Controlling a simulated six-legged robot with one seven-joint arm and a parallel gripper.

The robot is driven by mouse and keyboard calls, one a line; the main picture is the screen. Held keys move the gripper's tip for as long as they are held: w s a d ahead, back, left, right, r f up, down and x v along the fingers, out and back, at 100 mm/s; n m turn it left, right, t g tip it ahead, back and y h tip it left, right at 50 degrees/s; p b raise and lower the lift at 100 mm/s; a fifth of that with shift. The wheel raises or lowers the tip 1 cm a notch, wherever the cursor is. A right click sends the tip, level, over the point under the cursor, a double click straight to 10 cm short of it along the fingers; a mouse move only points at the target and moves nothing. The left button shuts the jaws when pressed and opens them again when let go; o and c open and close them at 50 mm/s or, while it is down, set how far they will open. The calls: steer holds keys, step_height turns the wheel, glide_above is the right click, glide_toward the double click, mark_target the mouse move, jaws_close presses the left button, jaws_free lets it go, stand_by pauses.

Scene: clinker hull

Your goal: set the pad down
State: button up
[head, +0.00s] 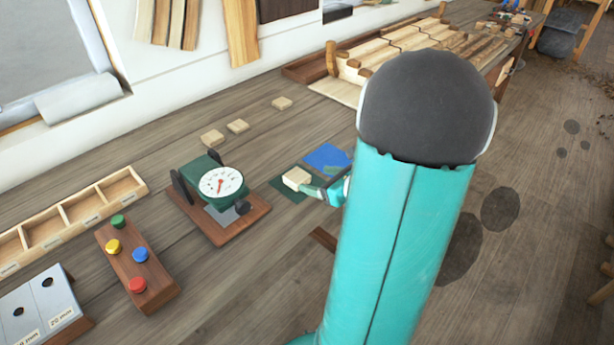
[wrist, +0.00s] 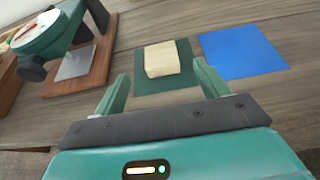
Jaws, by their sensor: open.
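The pad (wrist: 161,59) is a small pale wooden block. It lies on a dark green square (wrist: 179,82) on the bench, with green showing around it in the wrist view. The pad also shows in the head view (head: 296,178), just left of my fingers. My gripper (wrist: 160,88) is open, with its two green fingers apart. In the wrist view the pad is beyond the fingertips, centred between them, and I see no finger touching it. In the head view my gripper (head: 316,190) is partly hidden by my arm. A blue square (wrist: 243,52) lies right of the green one.
A dial gauge on a wooden base (head: 221,191) stands left of the green square. Several similar pale blocks (head: 238,126) lie behind it. A board with coloured knobs (head: 137,262) and a divided wooden tray (head: 72,215) are farther left. A clinker hull model (head: 405,48) stands at the back.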

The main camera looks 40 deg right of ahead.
steer(key=shift+s+r, duration=0.25)
steer(key=shift+s, duration=0.45)
steer(key=w+a+r+n+g+y, duration=0.1)
steer(key=a+r+n+g+y, duration=0.2)
steer(key=a+n, duration=0.65)
steer(key=w+a+r+n+g+y, duration=0.1)
steer(key=a+r+n+g+y, duration=0.2)
steer(key=a+n, duration=0.65)
steer(key=s+a+r+n+g+h, duration=0.1)
steer(key=s+a+r+n+h, duration=0.2)
steer(key=a+n, duration=0.3)
steer(key=s+a+r+n+g+h, duration=0.1)
steer(key=s+a+r+n+h, duration=0.2)
steer(key=n, duration=0.7)
steer(key=s+a+r, duration=0.1)
steer(key=s+a, duration=0.1)
steer(key=a, duration=0.1)
steer(key=shift+a+r+n, duration=0.25)
steer(key=shift+a+n, duration=0.05)
steer(key=shift+a, duration=0.05)
steer(key=shift+s, duration=0.1)
steer(key=c, duration=0.8)
steer(key=shift+a, duration=0.15)
